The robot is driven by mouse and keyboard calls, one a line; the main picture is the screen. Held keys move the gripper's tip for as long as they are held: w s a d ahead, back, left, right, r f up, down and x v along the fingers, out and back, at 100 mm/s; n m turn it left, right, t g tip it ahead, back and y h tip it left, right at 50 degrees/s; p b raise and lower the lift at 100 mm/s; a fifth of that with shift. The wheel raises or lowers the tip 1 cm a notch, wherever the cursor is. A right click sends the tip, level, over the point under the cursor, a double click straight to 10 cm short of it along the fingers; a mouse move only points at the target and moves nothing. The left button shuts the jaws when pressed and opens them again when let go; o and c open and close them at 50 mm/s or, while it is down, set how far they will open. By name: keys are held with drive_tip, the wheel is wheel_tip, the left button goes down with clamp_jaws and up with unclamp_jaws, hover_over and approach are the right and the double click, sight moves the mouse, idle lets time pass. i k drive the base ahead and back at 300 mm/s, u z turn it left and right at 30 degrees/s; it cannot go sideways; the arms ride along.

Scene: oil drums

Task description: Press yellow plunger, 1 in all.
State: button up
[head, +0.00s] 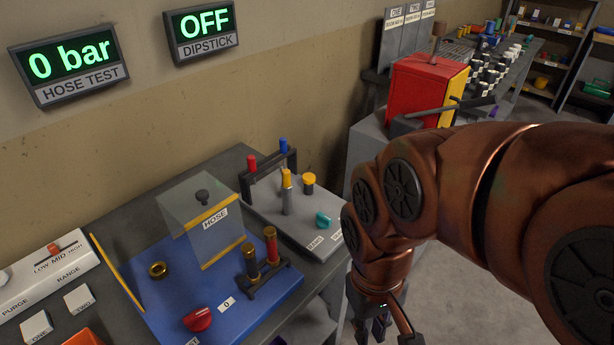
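The grey panel (262,207) on the workbench has two yellow-topped parts. One is a short post with a wide, flat yellow cap (308,179), standing upright and looking like a plunger. The other is a taller, thin grey post with a yellow upper part (286,180), just left of it. I cannot tell for sure which one is the yellow plunger. My gripper (378,328) hangs at the bottom edge, lower right of the panel and apart from both posts. Its fingers are dark, small and partly cut off, so their opening does not show.
A teal knob (323,218) and a rack with red and blue tops (268,164) share the panel. The blue board (172,290) holds a clear hose box (215,240), brass fittings (250,260) and a red knob (197,319). A red-yellow machine (418,92) stands behind. Displays read "0 bar" and "OFF".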

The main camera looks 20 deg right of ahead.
sight(308, 178)
drive_tip(key=u, duration=0.55)
drive_tip(key=k, duration=1.35)
drive_tip(key=u, duration=1.1)
drive_tip(key=i, duration=1.05)
drive_tip(key=z, duration=0.5)
drive_tip(key=i, duration=0.7)
drive_tip(key=z, duration=0.7)
